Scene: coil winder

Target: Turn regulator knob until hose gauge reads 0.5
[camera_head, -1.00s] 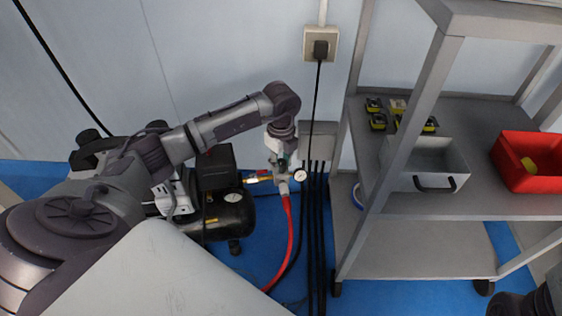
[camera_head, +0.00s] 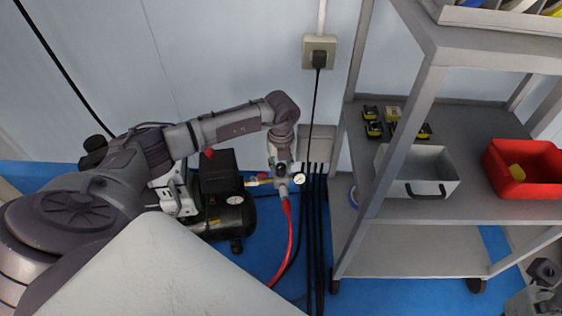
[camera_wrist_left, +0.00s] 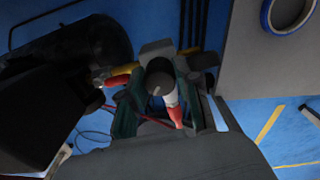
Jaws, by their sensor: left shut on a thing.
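The regulator knob (camera_wrist_left: 159,77) is a dark round cap between the fingers of my left gripper (camera_wrist_left: 160,92) in the left wrist view. The left gripper (camera_head: 281,168) is shut on it, pointing down from above; in the head view the knob is mostly hidden. The small white round hose gauge (camera_head: 299,179) is just right of the gripper; its reading is too small to tell. A red hose (camera_head: 289,232) hangs from the regulator, also seen in the wrist view (camera_wrist_left: 172,108). My right gripper (camera_head: 543,276) shows partly at the lower right corner, its jaws unclear.
A black compressor (camera_head: 222,212) stands left of the regulator on the blue floor. Black cables (camera_head: 316,240) run down the wall at its right. A grey shelf cart (camera_head: 440,250) with a grey bin (camera_head: 436,168) and red bin (camera_head: 520,180) stands to the right.

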